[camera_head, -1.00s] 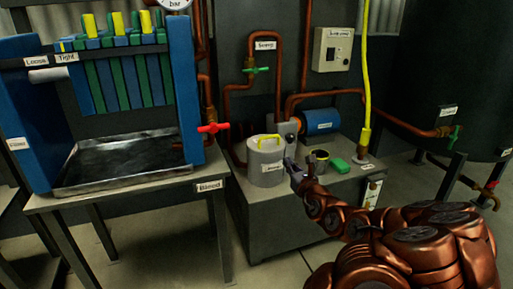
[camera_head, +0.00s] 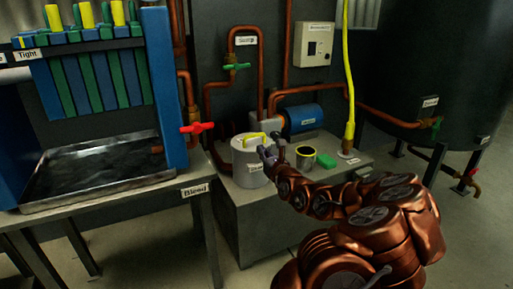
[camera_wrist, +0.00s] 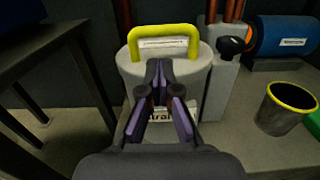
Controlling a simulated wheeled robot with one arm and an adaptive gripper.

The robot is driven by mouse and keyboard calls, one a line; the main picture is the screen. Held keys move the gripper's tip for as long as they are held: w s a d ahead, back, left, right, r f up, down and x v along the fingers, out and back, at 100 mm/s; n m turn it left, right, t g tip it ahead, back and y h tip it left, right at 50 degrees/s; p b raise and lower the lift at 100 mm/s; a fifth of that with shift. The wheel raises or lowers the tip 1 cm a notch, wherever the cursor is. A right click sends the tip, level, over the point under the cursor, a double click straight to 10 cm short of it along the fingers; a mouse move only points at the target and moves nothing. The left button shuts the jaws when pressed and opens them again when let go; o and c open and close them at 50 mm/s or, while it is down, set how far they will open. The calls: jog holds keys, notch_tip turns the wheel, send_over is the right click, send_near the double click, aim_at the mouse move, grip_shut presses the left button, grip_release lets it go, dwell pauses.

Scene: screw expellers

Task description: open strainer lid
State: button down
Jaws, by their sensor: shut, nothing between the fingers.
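The strainer is a light grey cylinder (camera_head: 249,170) on a grey block, with a yellow handle (camera_head: 254,138) on its lid. In the wrist view the strainer (camera_wrist: 190,82) stands straight ahead, and its yellow handle (camera_wrist: 163,35) arches above the lid. The lid looks seated on the body. My gripper (camera_head: 268,155) is at the right front of the strainer in the head view. In the wrist view my gripper (camera_wrist: 159,68) is shut and empty, its tips in front of the strainer just below the handle. It partly hides a label on the strainer's front; contact is unclear.
A dark cup with a yellow rim (camera_head: 305,156) and a green block (camera_head: 326,161) sit right of the strainer. A blue motor (camera_head: 305,118) and copper pipes are behind. A table with a metal tray (camera_head: 95,170) stands at left. A yellow hose (camera_head: 348,75) hangs at right.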

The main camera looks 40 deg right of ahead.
aim_at(256, 144)
jog(key=shift+b+x, duration=0.6)
jog(key=shift+x, duration=1.25)
jog(key=shift+w+d, duration=0.2)
jog(key=shift+w, duration=0.25)
jog(key=shift+r, duration=0.1)
jog(key=shift+w+r+g+p, duration=0.1)
jog(key=shift+r+g+p, duration=0.25)
jog(key=shift+p, duration=0.4)
jog(key=shift+w+r+g+y+p, duration=0.1)
jog(key=shift+r+g+y+p, duration=0.15)
jog(key=shift+g+p, duration=0.5)
